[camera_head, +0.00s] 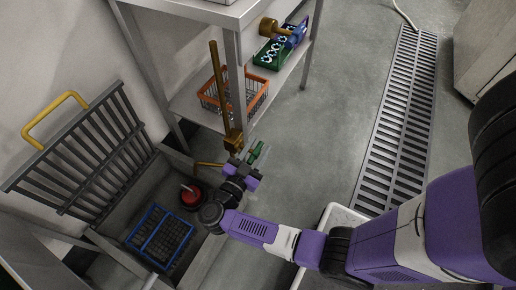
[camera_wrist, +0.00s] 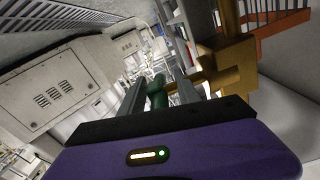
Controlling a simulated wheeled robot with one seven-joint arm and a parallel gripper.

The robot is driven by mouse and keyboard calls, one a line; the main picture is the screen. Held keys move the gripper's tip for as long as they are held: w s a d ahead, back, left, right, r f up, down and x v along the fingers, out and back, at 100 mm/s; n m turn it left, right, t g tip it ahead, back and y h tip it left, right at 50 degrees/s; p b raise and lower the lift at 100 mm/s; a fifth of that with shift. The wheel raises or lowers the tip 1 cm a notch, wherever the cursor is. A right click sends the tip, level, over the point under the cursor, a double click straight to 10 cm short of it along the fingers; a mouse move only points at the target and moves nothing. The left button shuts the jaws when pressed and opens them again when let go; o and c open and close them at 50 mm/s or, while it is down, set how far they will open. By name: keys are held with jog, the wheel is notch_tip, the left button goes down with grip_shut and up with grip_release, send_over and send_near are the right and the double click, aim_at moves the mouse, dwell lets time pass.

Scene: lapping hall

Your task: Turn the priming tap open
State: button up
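The priming tap is a brass body (camera_head: 233,141) at the foot of an upright brass pipe (camera_head: 217,80), with a green handle (camera_head: 257,153) to its right. In the wrist view the brass body (camera_wrist: 230,66) is right of the fingers, and the green handle (camera_wrist: 157,94) shows between them. My gripper (camera_head: 248,164) is at the handle in the head view. Its two grey fingers (camera_wrist: 160,97) stand apart, one on each side of the handle, with a gap visible. The handle's contact with the fingers is hard to make out.
Below the tap is a grey basin with a red-topped object (camera_head: 190,196) and a blue basket (camera_head: 150,262). A slatted grey lid (camera_head: 88,150) with a yellow handle stands at left. An orange basket (camera_head: 208,103) and a green crate (camera_head: 263,59) are on the shelf behind.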

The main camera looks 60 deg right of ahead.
jog(key=shift+c, duration=0.5)
grip_shut()
jog(key=shift+f+h+b, duration=0.1)
jog(key=shift+h+b, duration=1)
jog(key=h+b, duration=0.3)
jog(key=b, duration=0.1)
jog(key=shift+a, duration=0.1)
jog(key=shift+a+r+h+b, duration=0.1)
jog(key=shift+r+h+b, duration=0.3)
jog(key=shift+h+b, duration=0.65)
jog(key=shift+a+r+h, duration=0.1)
jog(key=shift+r+h, duration=0.1)
jog(key=shift+h, duration=0.65)
jog(key=shift+r, duration=0.1)
